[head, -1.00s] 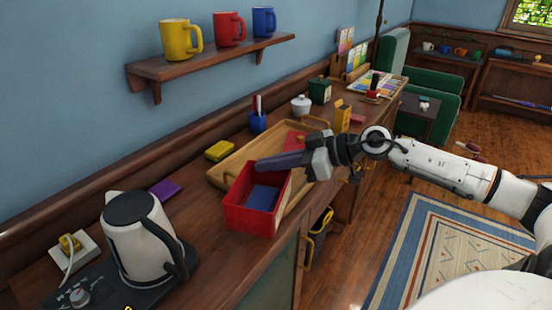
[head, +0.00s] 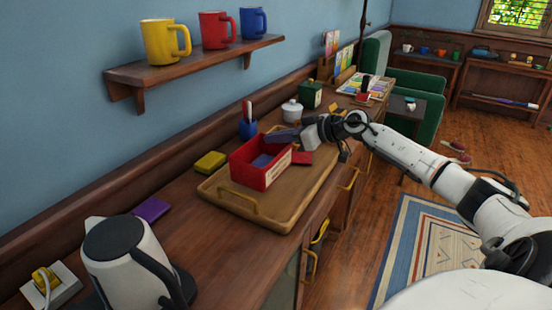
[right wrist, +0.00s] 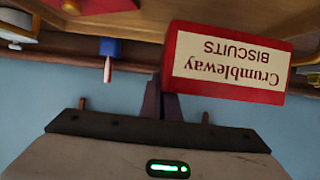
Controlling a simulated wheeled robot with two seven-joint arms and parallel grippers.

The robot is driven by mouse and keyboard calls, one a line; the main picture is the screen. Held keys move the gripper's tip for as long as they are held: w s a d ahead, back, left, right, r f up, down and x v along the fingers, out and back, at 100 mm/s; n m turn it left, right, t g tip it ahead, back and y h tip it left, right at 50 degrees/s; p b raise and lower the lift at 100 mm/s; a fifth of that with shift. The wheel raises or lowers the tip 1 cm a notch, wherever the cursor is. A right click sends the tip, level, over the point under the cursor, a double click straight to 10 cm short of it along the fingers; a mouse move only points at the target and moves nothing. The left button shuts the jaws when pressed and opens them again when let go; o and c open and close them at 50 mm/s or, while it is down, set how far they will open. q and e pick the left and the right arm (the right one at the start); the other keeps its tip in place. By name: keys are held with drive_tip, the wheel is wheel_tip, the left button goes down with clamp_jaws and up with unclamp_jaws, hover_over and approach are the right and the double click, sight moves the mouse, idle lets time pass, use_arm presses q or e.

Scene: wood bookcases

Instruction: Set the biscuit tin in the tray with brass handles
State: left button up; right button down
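The biscuit tin (head: 258,173) is an open red box with a cream label. In the head view it is upright over the middle of the wooden tray with brass handles (head: 285,213); I cannot tell whether its base touches the tray floor. My right gripper (head: 284,135) comes in from the right, with its dark fingers at the tin's far wall, shut on it. In the right wrist view the tin (right wrist: 225,65) shows upside down, its label reading "Crumbleway BISCUITS", and hides part of the fingers. Something blue lies inside the tin. My left gripper is not in view.
A flat red item (head: 302,157) lies in the tray beside the tin. A yellow block (head: 210,162), a purple block (head: 151,209) and a blue pen cup (head: 248,128) stand near the wall. A white kettle (head: 125,262) is at the near left. A mug shelf (head: 195,68) hangs above.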

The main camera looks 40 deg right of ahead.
sight(276, 153)
drive_tip(key=shift+f, duration=0.7)
wheel_tip(276, 153, down, 4)
drive_tip(key=shift+r+b, duration=0.2)
drive_tip(key=shift+b, duration=0.3)
drive_tip(key=shift+r, duration=0.1)
drive_tip(key=c, duration=2.5)
unclamp_jaws()
drive_tip(key=shift+f, duration=0.25)
drive_tip(key=o, duration=0.5)
